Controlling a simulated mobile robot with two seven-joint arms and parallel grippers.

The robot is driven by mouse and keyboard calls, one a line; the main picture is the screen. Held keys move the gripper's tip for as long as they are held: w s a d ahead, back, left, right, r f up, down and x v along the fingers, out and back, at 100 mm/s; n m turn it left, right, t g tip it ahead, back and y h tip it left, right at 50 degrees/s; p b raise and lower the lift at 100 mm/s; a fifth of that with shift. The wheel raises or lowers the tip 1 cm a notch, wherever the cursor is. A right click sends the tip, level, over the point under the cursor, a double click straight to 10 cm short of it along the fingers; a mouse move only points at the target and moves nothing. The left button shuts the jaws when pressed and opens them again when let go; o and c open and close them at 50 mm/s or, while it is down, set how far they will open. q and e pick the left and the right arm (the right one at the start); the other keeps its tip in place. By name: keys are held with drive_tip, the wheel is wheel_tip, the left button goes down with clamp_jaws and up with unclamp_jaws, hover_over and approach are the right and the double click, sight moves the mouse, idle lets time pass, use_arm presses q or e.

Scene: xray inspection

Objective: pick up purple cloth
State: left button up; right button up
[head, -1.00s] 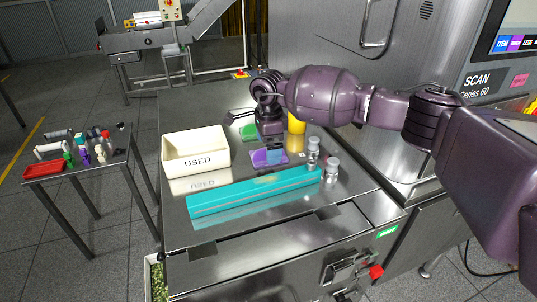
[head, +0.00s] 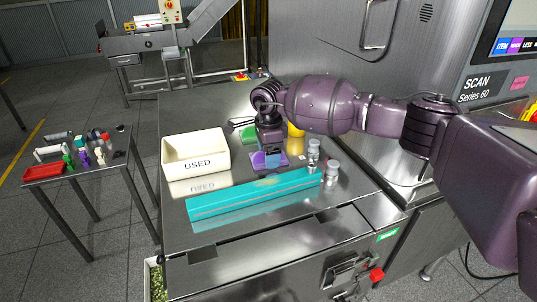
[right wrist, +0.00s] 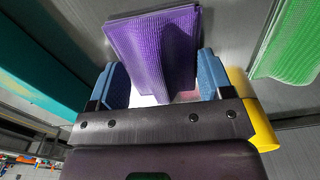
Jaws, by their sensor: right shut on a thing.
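The purple cloth (head: 257,160) is at the middle of the steel table, behind the long teal box, in the head view. My right gripper (head: 272,157) reaches down to it from above. In the right wrist view, the purple cloth (right wrist: 152,45) rises in a fold between the two blue fingertips of my right gripper (right wrist: 163,82), which is shut on it. Whether the cloth is clear of the table is hard to tell. My left gripper is not in view.
A teal box (head: 235,198) lies in front. A white USED bin (head: 180,166) stands at left. A yellow container (head: 296,141), several small vials (head: 331,172) and a green cloth (head: 248,134) are close to the gripper. The scanner cabinet (head: 330,60) stands behind.

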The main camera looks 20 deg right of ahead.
wheel_tip(320, 180, up, 20)
drive_tip(key=shift+p, duration=0.3)
drive_tip(key=shift+f, duration=0.1)
